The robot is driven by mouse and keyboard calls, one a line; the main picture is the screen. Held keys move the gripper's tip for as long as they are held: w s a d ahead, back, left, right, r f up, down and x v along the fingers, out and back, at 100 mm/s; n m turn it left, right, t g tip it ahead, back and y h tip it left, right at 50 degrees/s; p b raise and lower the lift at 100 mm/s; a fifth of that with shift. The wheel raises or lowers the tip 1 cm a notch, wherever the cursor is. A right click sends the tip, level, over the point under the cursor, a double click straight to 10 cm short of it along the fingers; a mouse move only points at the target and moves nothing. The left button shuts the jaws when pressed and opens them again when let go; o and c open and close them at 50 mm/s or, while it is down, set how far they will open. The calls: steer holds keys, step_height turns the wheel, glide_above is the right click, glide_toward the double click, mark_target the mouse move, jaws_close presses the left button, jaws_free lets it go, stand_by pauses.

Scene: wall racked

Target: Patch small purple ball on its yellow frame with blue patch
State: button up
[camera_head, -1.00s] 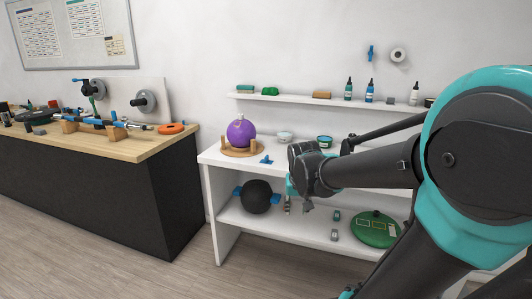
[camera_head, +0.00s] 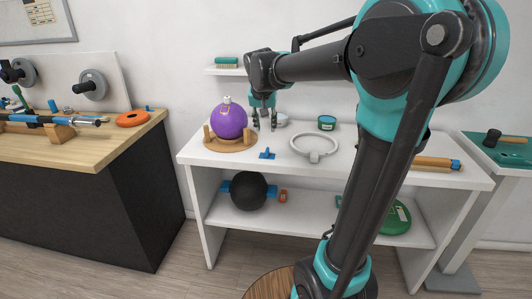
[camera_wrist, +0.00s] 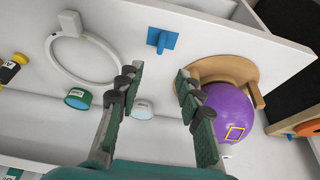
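The small purple ball (camera_head: 229,122) rests on a round wooden stand (camera_head: 231,146) on the white unit's top. In the wrist view, a yellow square frame (camera_wrist: 235,134) shows on the purple ball (camera_wrist: 230,112). A blue patch (camera_head: 267,154) with a raised grip lies on the top, right of the stand; it also shows in the wrist view (camera_wrist: 162,40). My gripper (camera_head: 264,122) points down above the top, just right of the ball. In the wrist view, my gripper's fingers (camera_wrist: 157,80) are apart with nothing held between them.
A white ring (camera_head: 314,148), a green tub (camera_head: 327,123) and a pale bowl (camera_head: 280,120) stand on the top. A black ball (camera_head: 248,190) with blue pieces beside it sits on the lower shelf. A wall shelf (camera_head: 222,70) is behind. A wooden workbench (camera_head: 100,150) stands left.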

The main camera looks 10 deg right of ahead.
mark_target(267, 149)
steer(key=x, duration=1.4)
steer(key=shift+a, duration=0.15)
steer(key=shift+c, duration=0.6)
jaws_close()
